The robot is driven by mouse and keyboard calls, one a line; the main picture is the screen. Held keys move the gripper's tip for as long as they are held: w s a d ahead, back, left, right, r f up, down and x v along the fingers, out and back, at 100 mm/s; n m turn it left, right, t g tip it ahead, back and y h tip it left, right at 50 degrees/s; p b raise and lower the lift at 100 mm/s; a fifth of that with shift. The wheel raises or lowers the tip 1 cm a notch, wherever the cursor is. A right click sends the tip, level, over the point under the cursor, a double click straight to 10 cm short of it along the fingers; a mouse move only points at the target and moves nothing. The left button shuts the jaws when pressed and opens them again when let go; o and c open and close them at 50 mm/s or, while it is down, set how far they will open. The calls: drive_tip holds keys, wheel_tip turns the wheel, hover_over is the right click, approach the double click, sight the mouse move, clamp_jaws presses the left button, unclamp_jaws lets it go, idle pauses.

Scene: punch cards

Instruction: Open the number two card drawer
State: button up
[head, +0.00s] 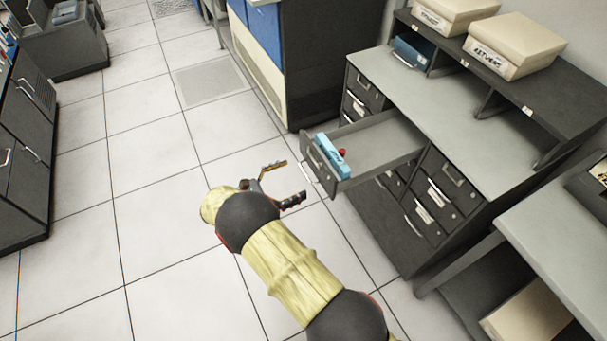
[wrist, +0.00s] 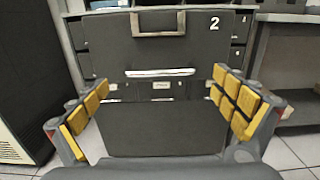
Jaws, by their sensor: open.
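The number two card drawer (head: 325,172) is pulled far out of the grey cabinet (head: 390,233) in the head view. In the wrist view the drawer front (wrist: 170,50) fills the upper middle, with a white "2", a label holder and a silver handle (wrist: 160,73). My gripper (head: 289,182) is open and empty, just left of the drawer front. Its yellow-padded fingers (wrist: 165,110) spread either side of the drawer front in the wrist view, apart from the handle.
Other shut drawers (head: 432,195) fill the cabinet around the open one. Two cream boxes (head: 515,43) stand on the shelf on top. A desk (head: 560,235) stands at the right, and a dark machine (head: 305,60) stands behind. The tiled floor (head: 150,190) at the left is clear.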

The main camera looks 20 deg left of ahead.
drive_tip(key=v, duration=0.7)
drive_tip(key=shift+s+a, duration=0.2)
drive_tip(key=shift+a, duration=0.05)
drive_tip(key=shift+f, duration=0.1)
